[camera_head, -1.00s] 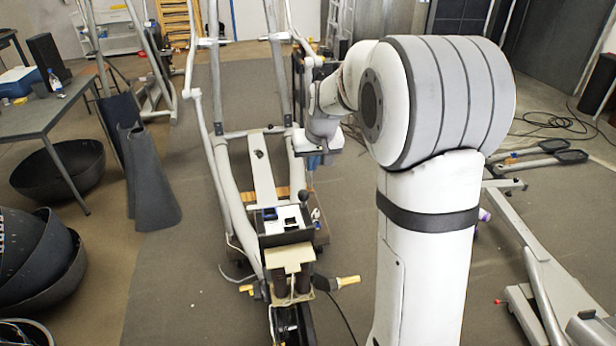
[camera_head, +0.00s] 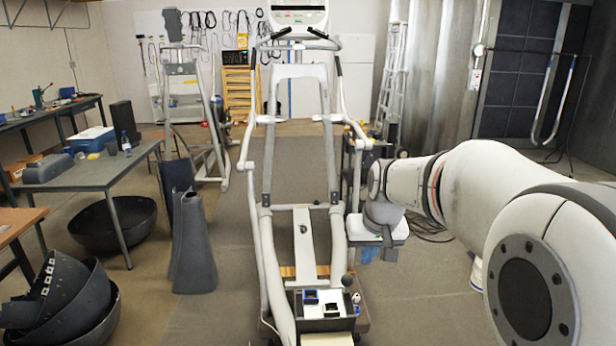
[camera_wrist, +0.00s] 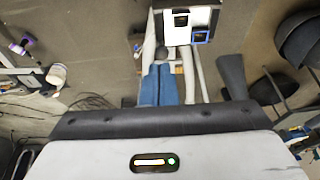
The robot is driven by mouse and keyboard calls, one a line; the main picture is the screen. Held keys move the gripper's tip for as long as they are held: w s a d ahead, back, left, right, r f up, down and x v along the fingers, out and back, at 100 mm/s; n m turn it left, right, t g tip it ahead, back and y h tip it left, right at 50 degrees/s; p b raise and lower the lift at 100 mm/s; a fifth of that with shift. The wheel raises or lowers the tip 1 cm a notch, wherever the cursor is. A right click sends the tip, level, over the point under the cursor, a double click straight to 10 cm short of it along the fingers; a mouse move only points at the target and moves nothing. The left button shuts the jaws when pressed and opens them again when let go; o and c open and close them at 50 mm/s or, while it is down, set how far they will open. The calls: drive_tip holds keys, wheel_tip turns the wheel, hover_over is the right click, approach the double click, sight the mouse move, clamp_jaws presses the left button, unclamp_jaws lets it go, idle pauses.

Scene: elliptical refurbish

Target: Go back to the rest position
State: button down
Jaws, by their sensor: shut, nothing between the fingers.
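My gripper (camera_wrist: 159,72) shows in the wrist view as two blue fingers side by side, shut with nothing between them. In the head view my gripper (camera_head: 369,253) is a small blue shape under my wrist, right of the elliptical machine's frame and above the floor. The elliptical machine (camera_head: 303,235) stands upright in the middle of the head view. A tray (camera_head: 327,325) with a white top and blue and dark square parts lies at its near end. The tray (camera_wrist: 177,37) also shows beyond my fingertips in the wrist view, apart from them.
A grey table (camera_head: 92,177) with a blue box (camera_head: 92,139) stands at the left. Dark curved shells (camera_head: 85,310) and an upright dark cover (camera_head: 194,250) stand on the floor. A purple-handled tool (camera_wrist: 25,42) lies at the wrist view's left. Floor right of the machine looks largely clear.

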drive_tip(key=s+f, duration=0.2)
drive_tip(key=s, duration=0.8)
drive_tip(key=s+a+f, duration=0.1)
drive_tip(key=s, duration=1)
drive_tip(key=shift+s+f+g+h, duration=0.25)
drive_tip(key=shift+f+g+h, duration=0.05)
drive_tip(key=shift+f, duration=0.1)
